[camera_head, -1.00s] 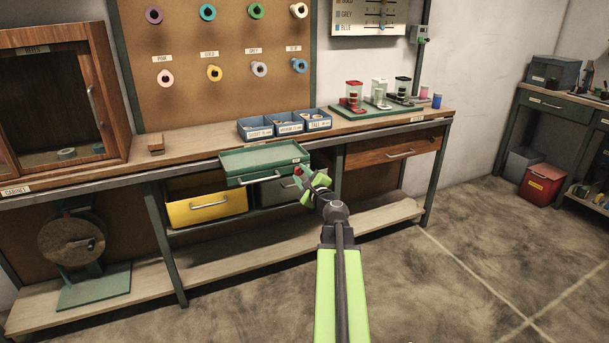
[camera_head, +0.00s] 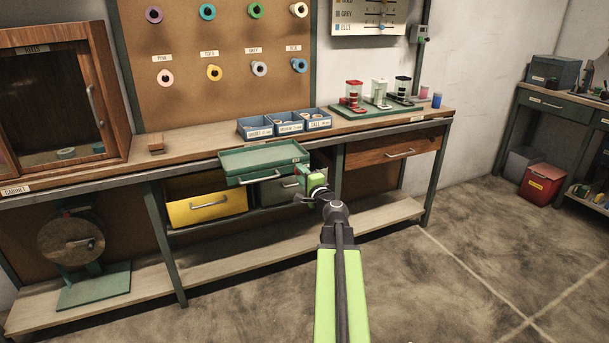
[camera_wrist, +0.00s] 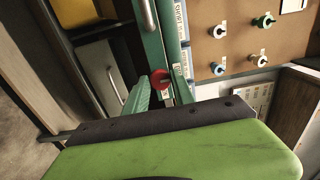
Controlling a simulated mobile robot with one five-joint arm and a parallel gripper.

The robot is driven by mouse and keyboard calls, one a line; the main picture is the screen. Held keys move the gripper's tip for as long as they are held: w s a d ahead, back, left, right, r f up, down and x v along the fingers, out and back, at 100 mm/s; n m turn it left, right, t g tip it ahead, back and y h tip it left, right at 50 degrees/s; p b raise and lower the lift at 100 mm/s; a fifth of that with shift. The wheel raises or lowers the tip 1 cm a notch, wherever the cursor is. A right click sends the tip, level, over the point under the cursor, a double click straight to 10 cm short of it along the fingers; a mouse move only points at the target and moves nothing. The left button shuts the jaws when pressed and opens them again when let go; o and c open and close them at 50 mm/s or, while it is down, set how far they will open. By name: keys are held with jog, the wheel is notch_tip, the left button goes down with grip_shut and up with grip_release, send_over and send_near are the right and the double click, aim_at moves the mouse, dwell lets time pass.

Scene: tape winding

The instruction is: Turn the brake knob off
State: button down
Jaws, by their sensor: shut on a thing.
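The brake knob, a small round red knob (camera_wrist: 159,79), shows between my two finger tips in the wrist view. It sits by the right end of the green tray-like drawer (camera_head: 262,158) under the bench top. My gripper (camera_wrist: 161,77) is shut on the red knob, with one green finger on each side of it. In the head view my gripper (camera_head: 304,170) is at the bench's front edge and mostly hides the knob. The knob's marking and exact turn angle are too small to read.
The bench top (camera_head: 190,141) carries blue bins (camera_head: 284,126) and a green tray with cups (camera_head: 375,108) behind my gripper. A yellow drawer (camera_head: 207,207) is below left, and a wooden drawer (camera_head: 392,150) is to the right. The floor (camera_head: 440,285) in front is clear.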

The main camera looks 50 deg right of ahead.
dwell(0.4)
jog(key=c, duration=1.1)
grip_release()
